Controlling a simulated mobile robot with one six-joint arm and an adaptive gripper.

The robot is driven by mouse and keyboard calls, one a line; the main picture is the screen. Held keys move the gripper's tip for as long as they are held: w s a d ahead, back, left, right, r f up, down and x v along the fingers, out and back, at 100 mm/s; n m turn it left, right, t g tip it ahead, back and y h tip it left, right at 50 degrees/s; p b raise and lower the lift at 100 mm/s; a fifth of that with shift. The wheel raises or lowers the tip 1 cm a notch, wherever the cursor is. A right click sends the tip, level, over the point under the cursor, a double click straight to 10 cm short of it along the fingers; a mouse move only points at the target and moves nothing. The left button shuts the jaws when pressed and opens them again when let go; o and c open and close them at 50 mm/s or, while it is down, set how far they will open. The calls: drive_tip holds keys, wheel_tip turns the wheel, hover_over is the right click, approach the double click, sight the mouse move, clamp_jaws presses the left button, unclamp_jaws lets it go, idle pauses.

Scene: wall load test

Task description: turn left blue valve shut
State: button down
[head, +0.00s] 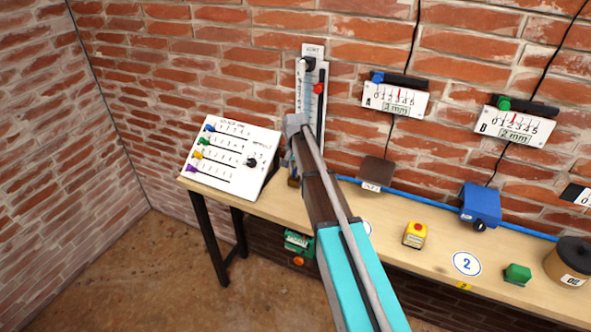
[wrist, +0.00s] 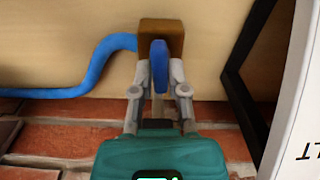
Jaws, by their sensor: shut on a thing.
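The left blue valve shows in the wrist view as a flat blue handle (wrist: 159,62) in front of a brown block (wrist: 174,35). My gripper (wrist: 160,75) has one fingertip on each side of the handle and is shut on it. The handle's broad face is seen nearly edge-on. In the head view my arm covers the valve and gripper; only a small brown piece shows beside the arm at the bench's back edge.
A blue hose (wrist: 100,62) leaves the block and runs along the bench (head: 340,205). A white sloped panel (head: 230,155) stands close to the left. A vertical gauge (head: 311,85) is on the brick wall behind. A yellow button box (head: 415,235) and blue box (head: 481,205) stand right.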

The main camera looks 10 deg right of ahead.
drive_tip(key=shift+m, duration=0.5)
drive_tip(key=c, duration=0.6)
unclamp_jaws()
drive_tip(key=shift+c, duration=0.2)
drive_tip(key=shift+n, duration=0.5)
